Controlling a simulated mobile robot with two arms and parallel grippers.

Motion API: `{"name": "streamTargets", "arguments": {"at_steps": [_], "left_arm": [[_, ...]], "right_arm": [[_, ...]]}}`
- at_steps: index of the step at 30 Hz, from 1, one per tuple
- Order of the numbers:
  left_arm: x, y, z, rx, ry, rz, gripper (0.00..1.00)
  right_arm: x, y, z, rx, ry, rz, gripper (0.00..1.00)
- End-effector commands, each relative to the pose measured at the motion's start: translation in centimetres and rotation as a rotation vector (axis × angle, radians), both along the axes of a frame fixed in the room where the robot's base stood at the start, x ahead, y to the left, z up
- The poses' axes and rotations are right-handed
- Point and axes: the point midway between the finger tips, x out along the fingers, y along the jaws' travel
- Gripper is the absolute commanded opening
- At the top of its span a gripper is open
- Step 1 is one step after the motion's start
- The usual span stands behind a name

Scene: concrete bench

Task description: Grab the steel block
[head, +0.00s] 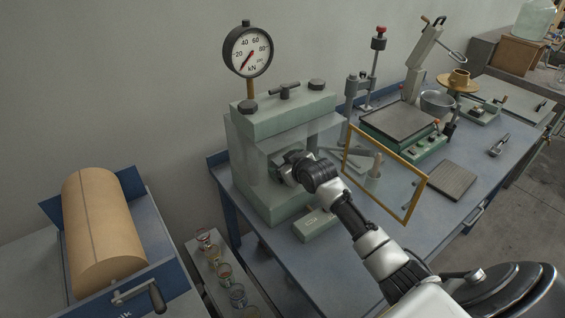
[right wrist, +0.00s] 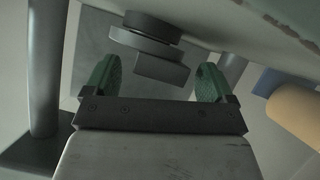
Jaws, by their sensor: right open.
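The steel block (right wrist: 165,71) is a small grey slab in the right wrist view, against a round dark steel platen (right wrist: 148,42) of the green press (head: 283,118). My right gripper (head: 284,165) reaches into the press opening in the head view. In the right wrist view my right gripper (right wrist: 156,80) is open, with one green-padded finger on each side of the block and a gap on both sides. In the head view the block is hidden or too small to make out. My left gripper is not in view.
Press columns (right wrist: 43,70) flank the gripper. A yellow-framed clear guard (head: 412,201) stands open beside my right arm. A dial gauge (head: 248,51) tops the press. A hot plate (head: 400,122) and a dark plate (head: 452,181) sit on the blue bench; a brown roll (head: 100,230) is left.

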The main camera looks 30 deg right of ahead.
Motion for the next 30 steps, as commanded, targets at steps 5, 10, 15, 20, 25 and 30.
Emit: {"name": "streamTargets", "arguments": {"at_steps": [5,10,15,20,25,30], "left_arm": [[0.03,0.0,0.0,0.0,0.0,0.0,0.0],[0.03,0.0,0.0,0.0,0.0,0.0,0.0],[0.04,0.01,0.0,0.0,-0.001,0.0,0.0],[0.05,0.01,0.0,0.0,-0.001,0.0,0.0],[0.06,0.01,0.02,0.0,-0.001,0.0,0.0],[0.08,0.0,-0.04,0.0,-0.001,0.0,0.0]], "right_arm": [[0.29,-0.01,-0.13,0.0,-0.001,0.0,0.85],[0.26,-0.01,-0.13,0.0,0.0,0.0,0.74],[0.25,-0.02,-0.13,0.0,0.0,0.0,0.48],[0.24,-0.02,-0.12,0.0,0.0,0.0,0.24],[0.29,-0.05,0.03,0.0,-0.004,0.0,0.2],[0.29,-0.05,0.27,0.0,-0.004,-0.001,0.2]]}}
